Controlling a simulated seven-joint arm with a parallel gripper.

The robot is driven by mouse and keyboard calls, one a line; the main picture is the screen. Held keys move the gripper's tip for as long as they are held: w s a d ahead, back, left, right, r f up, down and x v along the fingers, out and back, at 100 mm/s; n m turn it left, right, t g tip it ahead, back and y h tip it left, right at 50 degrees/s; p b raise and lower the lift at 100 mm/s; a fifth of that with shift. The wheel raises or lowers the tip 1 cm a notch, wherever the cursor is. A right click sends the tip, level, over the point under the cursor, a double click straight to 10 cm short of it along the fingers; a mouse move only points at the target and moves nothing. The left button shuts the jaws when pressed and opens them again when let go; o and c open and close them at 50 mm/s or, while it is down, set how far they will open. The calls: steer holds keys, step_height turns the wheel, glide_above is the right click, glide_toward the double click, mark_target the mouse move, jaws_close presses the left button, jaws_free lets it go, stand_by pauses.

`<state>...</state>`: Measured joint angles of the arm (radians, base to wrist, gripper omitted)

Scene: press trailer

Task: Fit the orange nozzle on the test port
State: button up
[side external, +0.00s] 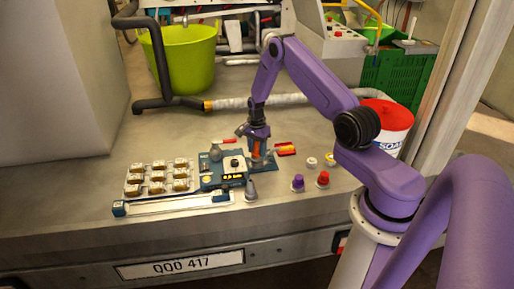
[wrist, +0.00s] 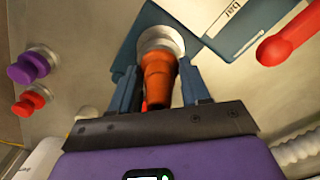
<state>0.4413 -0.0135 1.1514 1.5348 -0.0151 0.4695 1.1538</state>
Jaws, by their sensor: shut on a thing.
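The orange nozzle (wrist: 157,75) is between the two fingers of my gripper (wrist: 160,88), which is shut on it. In the side external view the orange nozzle (side external: 256,151) shows upright under my gripper (side external: 257,145), by the right edge of the blue test unit (side external: 209,182). I cannot tell whether that piece is the test port or part of the nozzle, nor whether the nozzle is seated.
A purple cap (side external: 297,182) and a red cap (side external: 323,178) stand to the right. A grey cone (side external: 251,189) stands in front. A red-and-yellow item (side external: 286,149) lies behind right. A tray of small parts (side external: 159,177) is left. A red handle (wrist: 290,38) is near the blue plate.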

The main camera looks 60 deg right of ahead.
steer(key=shift+f, duration=0.2)
steer(key=o, duration=0.8)
steer(key=shift+o, duration=0.2)
steer(key=shift+w+r, duration=0.1)
steer(key=shift+r, duration=5.4)
step_height(320, 180, up, 9)
